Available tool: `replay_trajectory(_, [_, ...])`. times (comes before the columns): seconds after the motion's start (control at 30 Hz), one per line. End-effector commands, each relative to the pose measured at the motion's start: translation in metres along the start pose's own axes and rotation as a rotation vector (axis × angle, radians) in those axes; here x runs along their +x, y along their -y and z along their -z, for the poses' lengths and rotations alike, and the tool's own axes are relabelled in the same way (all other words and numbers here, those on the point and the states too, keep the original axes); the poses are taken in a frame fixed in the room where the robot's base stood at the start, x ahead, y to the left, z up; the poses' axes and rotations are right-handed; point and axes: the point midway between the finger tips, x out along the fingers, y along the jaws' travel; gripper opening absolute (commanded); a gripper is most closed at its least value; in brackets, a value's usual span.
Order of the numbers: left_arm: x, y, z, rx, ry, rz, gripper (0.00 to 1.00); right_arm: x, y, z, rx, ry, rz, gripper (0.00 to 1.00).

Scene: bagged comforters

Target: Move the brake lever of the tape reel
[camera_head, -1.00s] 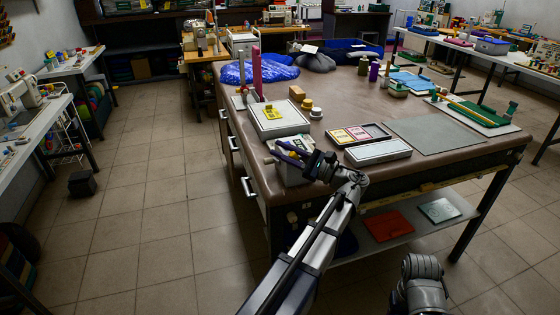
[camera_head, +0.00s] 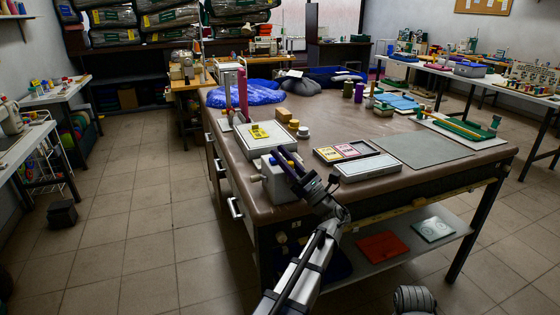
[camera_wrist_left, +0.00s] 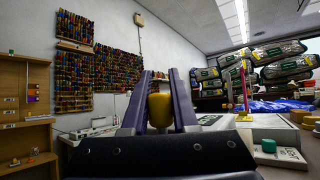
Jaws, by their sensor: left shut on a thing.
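A grey box-shaped machine (camera_head: 277,187) with a pale knob on its left side stands at the table's near left corner. It seems to be the tape reel's housing, but the reel itself is not clear. My left gripper (camera_head: 284,158) is over this machine, its arm coming from below. In the left wrist view its two purple-grey fingers (camera_wrist_left: 160,103) are shut on a rounded yellow knob (camera_wrist_left: 159,108), which may be the brake lever's end. The rest of the lever is hidden behind the gripper. My right gripper is out of view; only part of my right arm shows at the bottom.
A grey board with a yellow item (camera_head: 262,138) lies just behind the machine. A tray of cards (camera_head: 349,150) and a pale flat box (camera_head: 367,167) lie to the right. Upright pink (camera_head: 242,95) and pale posts stand behind.

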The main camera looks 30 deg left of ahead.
Motion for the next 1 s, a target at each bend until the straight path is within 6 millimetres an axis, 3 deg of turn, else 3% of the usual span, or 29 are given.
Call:
replay_trajectory(0.5, [-0.0001, 0.0014, -0.0007, 0.011, 0.011, 0.009, 0.00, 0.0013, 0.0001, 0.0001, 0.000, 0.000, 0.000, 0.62])
replay_trajectory(0.53, [-0.0001, 0.0014, -0.0007, 0.011, 0.011, 0.009, 0.29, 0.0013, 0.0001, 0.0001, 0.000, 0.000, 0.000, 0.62])
replay_trajectory(0.6, [-0.0001, 0.0014, -0.0007, 0.011, 0.010, 0.009, 0.37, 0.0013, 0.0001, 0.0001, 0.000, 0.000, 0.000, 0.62])
replay_trajectory(0.8, [-0.0002, 0.0012, -0.0005, 0.010, 0.010, 0.008, 0.57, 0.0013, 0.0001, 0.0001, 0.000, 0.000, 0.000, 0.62])
replay_trajectory(1.0, [-0.0004, 0.0011, -0.0004, 0.010, 0.009, 0.008, 0.57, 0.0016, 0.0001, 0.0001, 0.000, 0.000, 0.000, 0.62])
